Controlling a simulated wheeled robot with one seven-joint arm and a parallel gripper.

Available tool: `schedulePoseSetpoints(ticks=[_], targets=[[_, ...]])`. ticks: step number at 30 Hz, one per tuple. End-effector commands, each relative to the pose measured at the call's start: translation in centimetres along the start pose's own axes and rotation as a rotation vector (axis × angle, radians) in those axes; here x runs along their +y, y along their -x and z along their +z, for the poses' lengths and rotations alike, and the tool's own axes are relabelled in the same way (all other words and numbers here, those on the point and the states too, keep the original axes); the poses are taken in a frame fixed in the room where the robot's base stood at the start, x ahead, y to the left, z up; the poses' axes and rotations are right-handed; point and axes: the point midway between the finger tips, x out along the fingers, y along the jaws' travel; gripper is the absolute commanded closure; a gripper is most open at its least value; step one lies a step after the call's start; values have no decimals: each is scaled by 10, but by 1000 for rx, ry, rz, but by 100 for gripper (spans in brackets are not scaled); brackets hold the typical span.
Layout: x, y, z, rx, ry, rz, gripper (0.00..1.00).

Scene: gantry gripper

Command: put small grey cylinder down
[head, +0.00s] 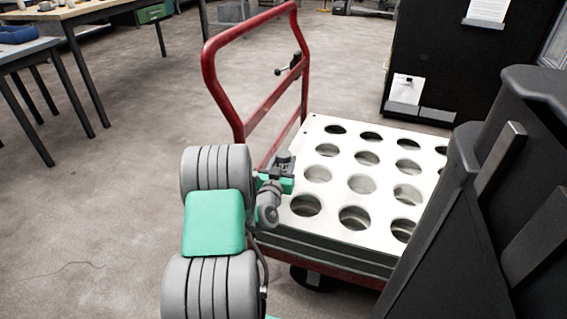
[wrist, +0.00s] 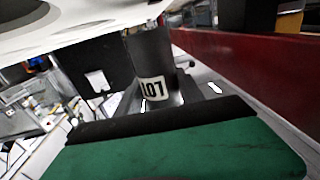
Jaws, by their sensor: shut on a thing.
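The small grey cylinder (head: 284,157) is dark grey and small in the head view. My gripper (head: 280,168) is shut on it at the near left edge of the white plate (head: 322,232). In the wrist view the cylinder (wrist: 150,50) stands out beyond the dark jaw, with a white label of dark characters on its side. The plate has a grid of round holes, and those I can see look empty. The cylinder appears apart from the holes, but its exact height over the plate is unclear. Its gripped end is partly hidden.
The plate lies on a cart with a red handle (head: 222,100) rising just behind my gripper; the red frame looms close at right in the wrist view. A black cabinet (head: 440,60) stands behind right. Tables (head: 62,22) are at back left. Open floor lies left.

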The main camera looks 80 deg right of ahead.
Motion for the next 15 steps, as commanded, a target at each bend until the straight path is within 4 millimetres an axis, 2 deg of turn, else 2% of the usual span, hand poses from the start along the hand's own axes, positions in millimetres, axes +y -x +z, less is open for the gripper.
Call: schedulePoseSetpoints(ticks=[1,5,6,13,15], targets=[[0,2,10,-10,0,-1,100],[0,2,13,-15,0,-1,100],[1,3,16,-20,1,-1,53],[1,4,20,-26,1,-1,34],[1,4,20,-27,1,-1,33]])
